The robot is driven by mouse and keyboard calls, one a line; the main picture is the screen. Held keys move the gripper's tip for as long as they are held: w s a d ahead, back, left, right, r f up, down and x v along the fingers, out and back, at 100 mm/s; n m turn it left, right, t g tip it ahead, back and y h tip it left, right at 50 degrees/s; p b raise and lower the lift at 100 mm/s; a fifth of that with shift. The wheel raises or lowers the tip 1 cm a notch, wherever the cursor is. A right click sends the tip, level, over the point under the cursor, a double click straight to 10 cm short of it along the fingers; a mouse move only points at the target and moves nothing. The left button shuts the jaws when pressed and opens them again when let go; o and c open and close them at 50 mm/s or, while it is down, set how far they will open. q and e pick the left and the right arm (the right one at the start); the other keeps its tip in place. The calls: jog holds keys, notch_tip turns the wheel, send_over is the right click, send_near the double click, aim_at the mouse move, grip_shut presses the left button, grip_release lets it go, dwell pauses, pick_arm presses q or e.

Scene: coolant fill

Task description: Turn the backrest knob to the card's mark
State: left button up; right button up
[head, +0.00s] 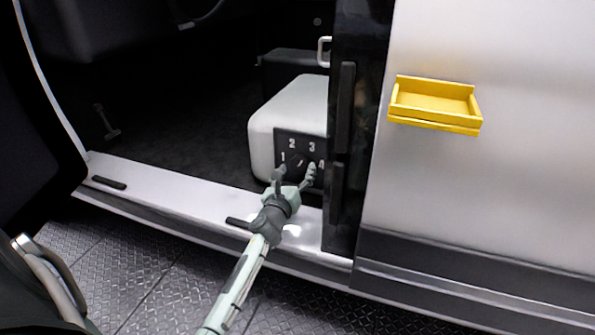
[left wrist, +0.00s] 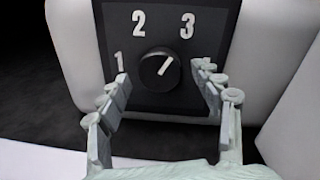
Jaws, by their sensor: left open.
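The backrest knob (head: 297,161) is a round black dial on a dark panel (left wrist: 112,45) on the side of the pale seat (head: 272,118). In the left wrist view the knob (left wrist: 159,68) has a white pointer line slanting up and right, toward the 3. The numerals 1, 2 and 3 are readable around it; the 4 is partly hidden by a finger. My left gripper (head: 295,172) is open, with one fingertip on each side of the knob and gaps between. In the wrist view its fingers (left wrist: 160,76) stand apart from the knob. No card is visible. My right gripper is not in view.
A yellow tray (head: 435,116) is fixed on the white door panel (head: 490,190) at right. The black door edge (head: 342,210) stands close right of the seat. A pale sill (head: 180,194) runs below the opening. The dark floor left of the seat is mostly clear.

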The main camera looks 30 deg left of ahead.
pick_arm(q)
jog(key=shift+w+a, duration=0.15)
jog(key=shift+w, duration=0.35)
jog(key=shift+c, duration=0.3)
jog(key=c, duration=1.1)
